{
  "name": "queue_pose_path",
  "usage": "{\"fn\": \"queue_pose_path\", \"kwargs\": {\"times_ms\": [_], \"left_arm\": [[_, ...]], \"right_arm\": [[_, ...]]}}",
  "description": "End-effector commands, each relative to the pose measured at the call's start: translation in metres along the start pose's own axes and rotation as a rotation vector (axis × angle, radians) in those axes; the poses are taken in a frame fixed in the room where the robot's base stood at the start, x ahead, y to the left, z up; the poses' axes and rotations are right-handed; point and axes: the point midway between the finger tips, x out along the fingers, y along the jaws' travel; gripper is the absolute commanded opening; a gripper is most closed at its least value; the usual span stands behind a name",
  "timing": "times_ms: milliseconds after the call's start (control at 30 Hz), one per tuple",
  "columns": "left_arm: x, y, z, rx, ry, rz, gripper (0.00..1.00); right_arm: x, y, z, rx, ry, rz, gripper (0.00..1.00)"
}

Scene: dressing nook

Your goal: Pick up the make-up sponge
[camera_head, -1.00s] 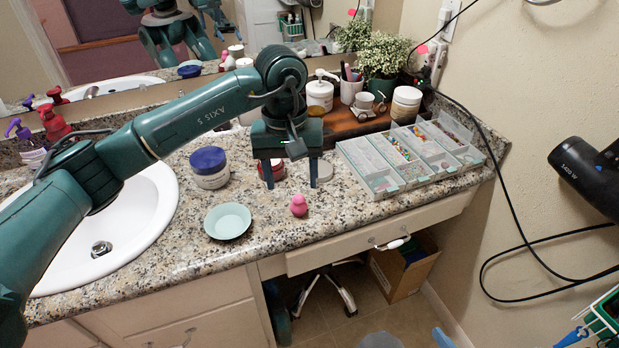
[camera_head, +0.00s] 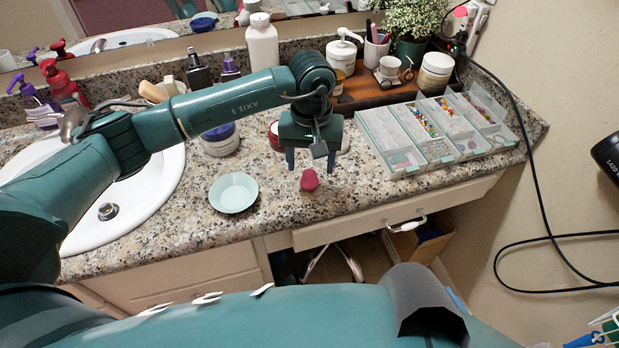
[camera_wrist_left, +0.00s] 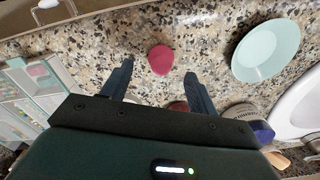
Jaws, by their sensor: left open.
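The make-up sponge (camera_head: 309,180) is small, pink and rounded, and sits on the speckled granite counter near its front edge. My left gripper (camera_head: 310,168) is open and empty, pointing down just behind and above the sponge. In the left wrist view the sponge (camera_wrist_left: 161,59) lies just beyond the two spread fingertips (camera_wrist_left: 158,68), roughly centred between them and apart from both. My right gripper is not seen; a large teal part of my own body crosses the bottom of the head view.
A pale mint dish (camera_head: 233,193) lies left of the sponge. A blue-lidded jar (camera_head: 220,139) stands behind it, near the sink (camera_head: 150,190). A compartmented bead organizer (camera_head: 408,150) is to the right. The counter's front edge is close to the sponge.

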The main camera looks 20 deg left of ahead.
Motion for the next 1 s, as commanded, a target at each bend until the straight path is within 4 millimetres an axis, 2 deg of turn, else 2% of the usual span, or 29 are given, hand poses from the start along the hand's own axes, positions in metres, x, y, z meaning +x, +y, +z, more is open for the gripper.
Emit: {"fn": "queue_pose_path", "kwargs": {"times_ms": [200, 300, 567, 1000], "left_arm": [[0.033, -0.002, 0.004, -0.001, -0.005, 0.0, 0.6], [0.043, -0.001, 0.003, -0.002, -0.003, 0.001, 0.6], [0.046, -0.002, 0.003, -0.001, -0.001, 0.001, 0.6], [0.046, -0.002, 0.003, -0.001, -0.001, 0.0, 0.24]], "right_arm": [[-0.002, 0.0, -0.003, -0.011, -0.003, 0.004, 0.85], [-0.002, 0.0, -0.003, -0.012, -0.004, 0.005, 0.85], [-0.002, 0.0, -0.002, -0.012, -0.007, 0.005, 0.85], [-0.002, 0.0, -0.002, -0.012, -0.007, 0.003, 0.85]]}}
